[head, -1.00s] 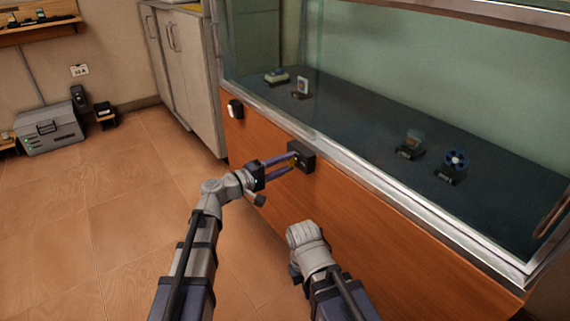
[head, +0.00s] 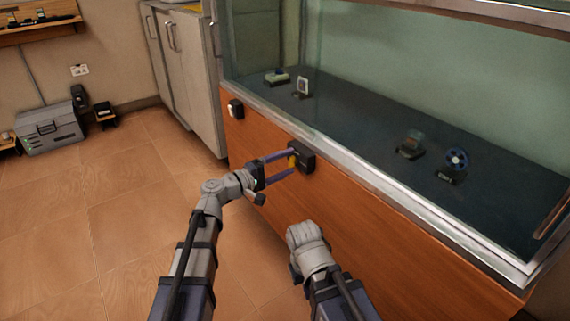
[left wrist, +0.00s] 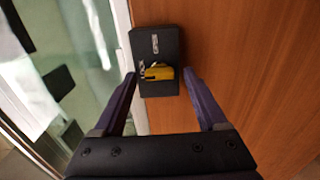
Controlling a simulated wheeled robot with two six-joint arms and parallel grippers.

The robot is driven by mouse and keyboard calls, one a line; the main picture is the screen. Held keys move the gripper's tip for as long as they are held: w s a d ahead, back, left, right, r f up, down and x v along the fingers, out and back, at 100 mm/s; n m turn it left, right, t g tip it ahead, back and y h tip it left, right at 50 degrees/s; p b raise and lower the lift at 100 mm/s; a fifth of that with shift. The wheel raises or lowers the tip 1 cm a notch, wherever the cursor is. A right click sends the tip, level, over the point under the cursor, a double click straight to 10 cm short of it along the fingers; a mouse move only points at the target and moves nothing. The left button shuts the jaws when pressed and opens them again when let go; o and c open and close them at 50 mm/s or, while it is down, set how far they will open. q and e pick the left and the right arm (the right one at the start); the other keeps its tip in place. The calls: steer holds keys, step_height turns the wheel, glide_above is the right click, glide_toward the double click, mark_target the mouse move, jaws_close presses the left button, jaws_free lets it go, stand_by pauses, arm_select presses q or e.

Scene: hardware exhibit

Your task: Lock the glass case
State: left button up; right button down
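The glass case (head: 345,165) has a wooden front and a metal rim. A black lock box (head: 304,157) sits on the wooden front just under the rim; it also shows in the left wrist view (left wrist: 156,47). A yellow key (left wrist: 159,73) sticks out of the lock box's face; it shows small in the head view (head: 292,161). My left gripper (head: 292,162) is open, its purple fingers on either side of the key with gaps to it. My right arm's wrist (head: 306,242) is low in front of the case; its fingers are hidden.
Several small exhibits, including a blue wheel (head: 457,158), stand inside the case. A grey cabinet (head: 184,65) stands behind left. The tiled floor at left is clear.

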arm_select(q)
steer(key=v, duration=0.8)
stand_by(0.4)
steer(key=s+f+m+g+y, duration=0.3)
steer(key=s+f, duration=0.1)
steer(key=f, duration=0.4)
steer(key=s+f+m+g+y, duration=0.2)
steer(key=s+f+g+y, duration=0.15)
steer(key=f, duration=0.35)
steer(key=s+a+f+m+g+y, duration=0.2)
steer(key=s+a+f+g+y, duration=0.1)
steer(key=s+a+f+y, duration=0.55)
steer(key=s+d+r+m+g+y+p, duration=0.1)
steer(key=s+d+r+m+p, duration=0.15)
steer(key=d+r+p, duration=0.45)
steer(key=s+d+r+m+p, duration=0.2)
steer(key=s+r+p, duration=0.2)
steer(key=r+p, duration=0.55)
step_height(320, 180, up, 37)
steer(key=p, duration=3.5)
steer(key=shift+w+d+f, duration=0.2)
